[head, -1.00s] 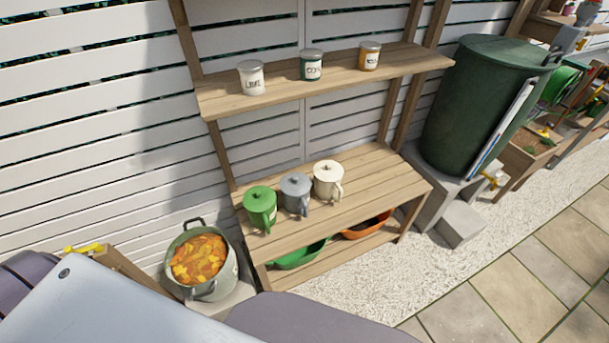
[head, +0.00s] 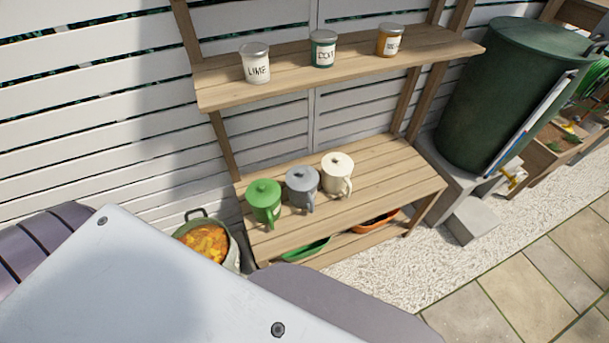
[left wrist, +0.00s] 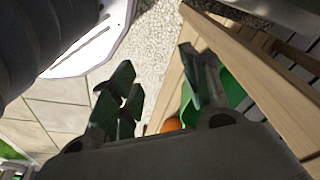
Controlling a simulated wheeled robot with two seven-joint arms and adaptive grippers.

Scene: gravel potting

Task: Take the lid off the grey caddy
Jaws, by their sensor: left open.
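The grey caddy (head: 302,190) stands upright on the wooden bench (head: 395,170), between a green caddy (head: 264,202) and a cream caddy (head: 337,174). Its lid (head: 301,175) sits on top with a small knob, and its handle faces the front. My left gripper (left wrist: 155,68) shows only in the left wrist view. It is open and empty, above gravel beside the bench's wooden edge, with no caddy clearly visible between its fingers. My right gripper is in neither view.
A pot of orange leaves (head: 205,243) stands left of the bench. Green (head: 305,250) and orange (head: 377,221) trays lie below. A dark green barrel (head: 497,95) stands right.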

